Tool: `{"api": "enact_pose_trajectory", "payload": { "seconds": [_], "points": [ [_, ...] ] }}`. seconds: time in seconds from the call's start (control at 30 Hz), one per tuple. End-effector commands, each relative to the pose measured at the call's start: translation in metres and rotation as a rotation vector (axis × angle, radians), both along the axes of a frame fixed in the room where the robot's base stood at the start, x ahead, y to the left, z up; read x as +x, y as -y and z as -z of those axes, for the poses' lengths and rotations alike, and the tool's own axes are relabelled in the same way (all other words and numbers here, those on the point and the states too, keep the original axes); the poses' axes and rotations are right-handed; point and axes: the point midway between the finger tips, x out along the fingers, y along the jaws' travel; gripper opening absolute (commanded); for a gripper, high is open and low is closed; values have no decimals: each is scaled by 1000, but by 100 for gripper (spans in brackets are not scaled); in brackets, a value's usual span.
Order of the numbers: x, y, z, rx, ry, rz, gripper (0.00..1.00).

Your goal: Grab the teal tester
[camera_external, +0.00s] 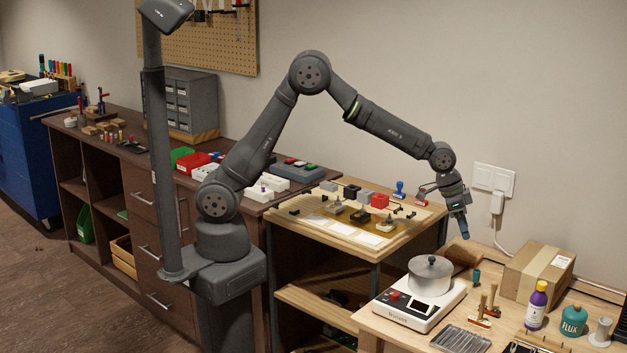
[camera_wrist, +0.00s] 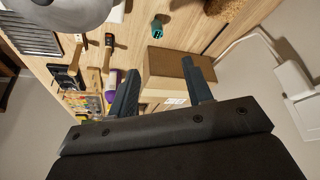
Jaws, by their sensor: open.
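A small teal object, which looks like the teal tester (camera_external: 476,277), stands on the wooden bench just right of the round metal pot. In the wrist view the teal tester (camera_wrist: 157,30) shows near the top centre, beyond my fingertips, with a dark round end facing the camera. My gripper (camera_external: 463,228) hangs above the back of the bench, up and left of the tester and apart from it. In the wrist view my gripper (camera_wrist: 160,72) is open, with nothing between its two fingers.
A cardboard box (camera_external: 538,270) stands right of the tester. A scale with a pot (camera_external: 430,275) stands to its left. Wooden-handled tools (camera_external: 486,303), a purple bottle (camera_external: 537,305) and a teal flux jar (camera_external: 574,320) stand in front. A wall socket with a cable (camera_external: 494,185) is behind.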

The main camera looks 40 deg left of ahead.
Motion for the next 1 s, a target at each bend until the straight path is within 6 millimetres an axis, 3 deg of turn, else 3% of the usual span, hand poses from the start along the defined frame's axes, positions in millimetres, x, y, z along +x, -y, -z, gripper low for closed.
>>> {"api": "enact_pose_trajectory", "payload": {
  "seconds": [0.4,0.77,1.0],
  "points": [
    [15,27,76,4,0,5,46],
    [20,37,105,3,1,6,46],
    [23,47,137,4,0,6,46]
  ]
}}
